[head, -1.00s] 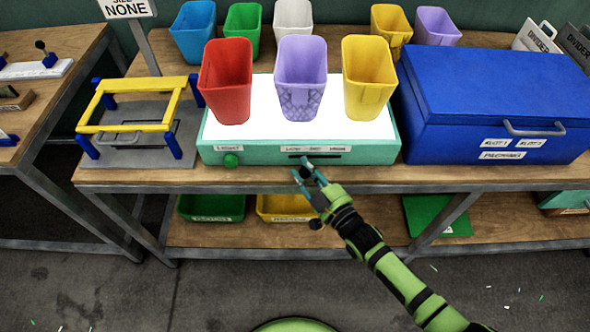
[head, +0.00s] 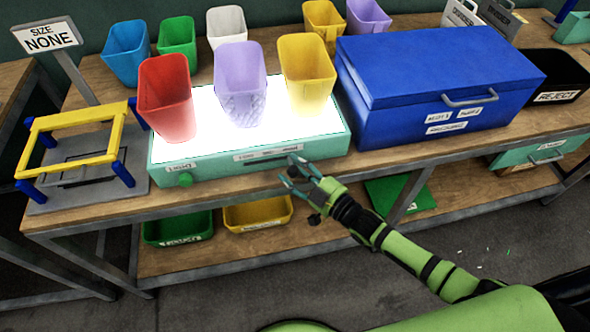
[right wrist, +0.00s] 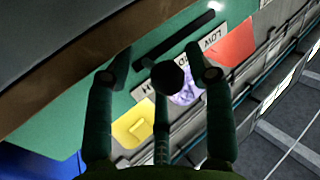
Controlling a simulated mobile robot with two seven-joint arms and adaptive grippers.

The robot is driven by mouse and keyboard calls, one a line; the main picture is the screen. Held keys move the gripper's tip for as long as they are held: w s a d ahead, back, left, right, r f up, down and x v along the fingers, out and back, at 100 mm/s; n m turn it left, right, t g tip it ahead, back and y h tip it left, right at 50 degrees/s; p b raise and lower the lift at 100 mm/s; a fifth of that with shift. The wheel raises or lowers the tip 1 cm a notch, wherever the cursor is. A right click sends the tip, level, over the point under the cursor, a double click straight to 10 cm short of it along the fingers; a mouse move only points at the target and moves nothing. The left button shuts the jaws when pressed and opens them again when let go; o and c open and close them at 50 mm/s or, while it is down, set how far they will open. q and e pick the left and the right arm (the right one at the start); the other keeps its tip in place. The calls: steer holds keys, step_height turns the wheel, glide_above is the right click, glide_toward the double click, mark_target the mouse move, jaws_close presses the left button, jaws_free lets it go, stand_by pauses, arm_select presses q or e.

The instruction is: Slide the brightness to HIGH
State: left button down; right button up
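The light box (head: 225,168) has a teal front and a glowing white top. The slot also shows in the right wrist view (right wrist: 185,37), where the picture is turned, with LOW at right and the partly hidden HIGH label at left. My right gripper (head: 291,171) is close to the front at the HIGH end, fingers apart. In the right wrist view a dark round knob-like part (right wrist: 168,78) shows between the fingers; whether they touch it is unclear. My left gripper is out of view.
Red (head: 166,97), purple (head: 239,82) and yellow (head: 306,72) bins stand on the light box. A green knob (head: 185,180) is at the front's left. A blue case (head: 425,85) stands to the right, a yellow frame (head: 72,123) to the left. The table edge runs below.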

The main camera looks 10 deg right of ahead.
steer(key=v, duration=1.2)
steer(key=s+d+f+m+g+h, duration=0.2)
steer(key=s+d+f+h, duration=0.1)
steer(key=f, duration=0.6)
steer(key=s+d+f+m+g+h, duration=0.1)
steer(key=s+d+f+g+h, duration=0.15)
steer(key=f, duration=0.65)
steer(key=s+d+f+m+g+h, duration=0.1)
steer(key=s+d+f+m+h, duration=0.15)
steer(key=f, duration=0.65)
steer(key=s+a+f+g, duration=0.1)
steer(key=s+f, duration=0.3)
steer(key=s, duration=0.4)
steer(key=s+a+f+g+h, duration=0.1)
steer(key=s+f+g, duration=0.3)
steer(key=s, duration=0.4)
steer(key=s+a+f+m+g+h, duration=0.1)
steer(key=s+f+g, duration=0.2)
steer(key=s, duration=0.6)
steer(key=shift+f, duration=0.95)
